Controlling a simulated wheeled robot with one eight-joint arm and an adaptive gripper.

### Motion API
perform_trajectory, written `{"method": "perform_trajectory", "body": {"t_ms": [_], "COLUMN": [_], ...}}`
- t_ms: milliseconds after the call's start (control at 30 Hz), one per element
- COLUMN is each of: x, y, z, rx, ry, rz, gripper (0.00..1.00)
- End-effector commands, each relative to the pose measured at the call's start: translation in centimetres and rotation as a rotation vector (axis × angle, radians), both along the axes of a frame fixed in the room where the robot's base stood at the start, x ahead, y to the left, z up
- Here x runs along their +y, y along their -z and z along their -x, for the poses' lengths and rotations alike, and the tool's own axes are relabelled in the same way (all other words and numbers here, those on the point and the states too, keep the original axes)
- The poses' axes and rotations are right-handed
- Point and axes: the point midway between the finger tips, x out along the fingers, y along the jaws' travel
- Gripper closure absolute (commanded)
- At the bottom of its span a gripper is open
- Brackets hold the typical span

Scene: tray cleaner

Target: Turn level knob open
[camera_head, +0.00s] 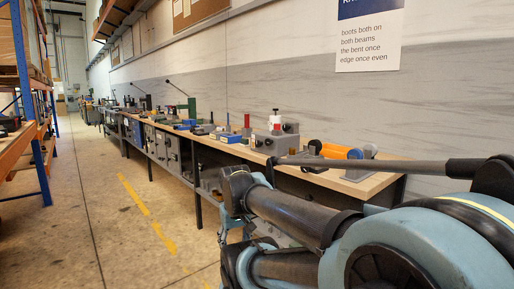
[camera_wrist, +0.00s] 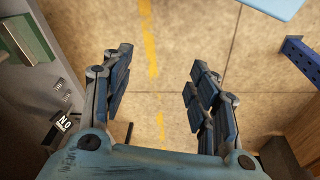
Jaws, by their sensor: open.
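No level knob can be clearly made out in either view. My gripper (camera_wrist: 160,68) is open and empty in the wrist view, its two blue-padded fingers wide apart over the concrete floor. A grey-green panel (camera_wrist: 62,80) stands left of the fingers, apart from them. It carries a dark green part (camera_wrist: 30,40) at the upper left and small labels, one black-and-white (camera_wrist: 64,123). I cannot tell whether any of these belongs to the knob. In the head view my arm fills the lower right, and the gripper cannot be made out.
A long workbench (camera_head: 385,185) with tools and devices runs along the wall. A blue and orange rack (camera_head: 27,110) stands left. The aisle floor (camera_head: 110,210) with a yellow line is clear. A light blue edge (camera_wrist: 275,6) and a blue upright (camera_wrist: 303,58) show in the wrist view.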

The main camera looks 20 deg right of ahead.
Motion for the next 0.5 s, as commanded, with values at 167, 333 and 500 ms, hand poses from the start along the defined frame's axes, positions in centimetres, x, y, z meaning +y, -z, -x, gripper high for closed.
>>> {"method": "perform_trajectory", "body": {"t_ms": [167, 333, 500], "x": [-2.2, -5.1, -7.7], "y": [-2.1, -4.7, -7.3], "z": [-2.8, -6.6, -10.8], "rx": [0.009, 0.033, 0.076], "ry": [-0.109, -0.253, -0.394], "rz": [0.126, 0.299, 0.471], "gripper": [0.45, 0.45, 0.45]}}
